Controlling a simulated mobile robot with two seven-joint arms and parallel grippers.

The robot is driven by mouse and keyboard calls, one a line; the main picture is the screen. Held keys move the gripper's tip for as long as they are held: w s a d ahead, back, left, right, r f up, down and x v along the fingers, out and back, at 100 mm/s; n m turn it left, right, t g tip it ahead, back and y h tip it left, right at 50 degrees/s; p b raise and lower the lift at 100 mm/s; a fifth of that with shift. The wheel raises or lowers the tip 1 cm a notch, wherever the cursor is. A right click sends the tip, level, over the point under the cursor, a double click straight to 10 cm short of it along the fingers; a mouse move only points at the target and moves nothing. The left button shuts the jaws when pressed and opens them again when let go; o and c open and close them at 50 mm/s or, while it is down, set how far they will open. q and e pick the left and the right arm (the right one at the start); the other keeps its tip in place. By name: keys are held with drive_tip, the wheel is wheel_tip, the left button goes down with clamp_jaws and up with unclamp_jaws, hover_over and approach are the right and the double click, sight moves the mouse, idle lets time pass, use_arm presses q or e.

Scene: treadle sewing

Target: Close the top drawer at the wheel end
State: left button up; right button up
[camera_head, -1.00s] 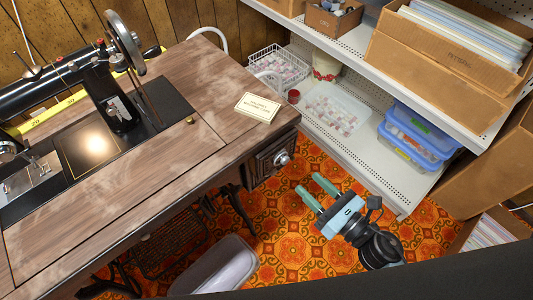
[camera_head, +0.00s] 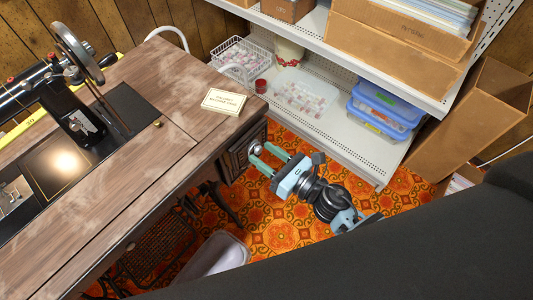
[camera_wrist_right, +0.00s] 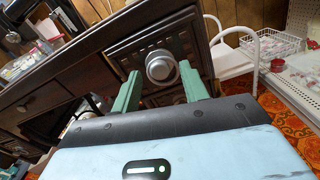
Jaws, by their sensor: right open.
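The dark wooden drawer (camera_head: 239,153) with carved front sits under the right end of the sewing table (camera_head: 150,130), on the handwheel (camera_head: 76,50) side. Its round metal knob (camera_head: 257,151) also shows in the right wrist view (camera_wrist_right: 161,67). I cannot tell how far the drawer stands out. My right gripper (camera_head: 259,155) is open in front of the drawer, its green fingers reaching toward the front. In the right wrist view the fingers (camera_wrist_right: 161,84) lie on either side of the knob, with gaps between. My left gripper is not in view.
A metal shelf unit (camera_head: 350,160) stands right of the table, holding a wire basket (camera_head: 242,57), a clear tray and blue-lidded tubs (camera_head: 385,110). A grey bin (camera_head: 218,255) is on the floor below. A card (camera_head: 224,102) lies on the tabletop. Patterned floor is open around my right gripper.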

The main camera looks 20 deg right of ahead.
sight(260, 151)
clamp_jaws()
idle(0.3)
drive_tip(key=x, duration=0.4)
drive_tip(key=shift+w+b, duration=0.1)
drive_tip(key=shift+b, duration=0.25)
drive_tip(key=shift+r, duration=0.1)
drive_tip(key=shift+c, duration=2)
unclamp_jaws()
drive_tip(key=o, duration=0.4)
drive_tip(key=shift+w+a, duration=0.15)
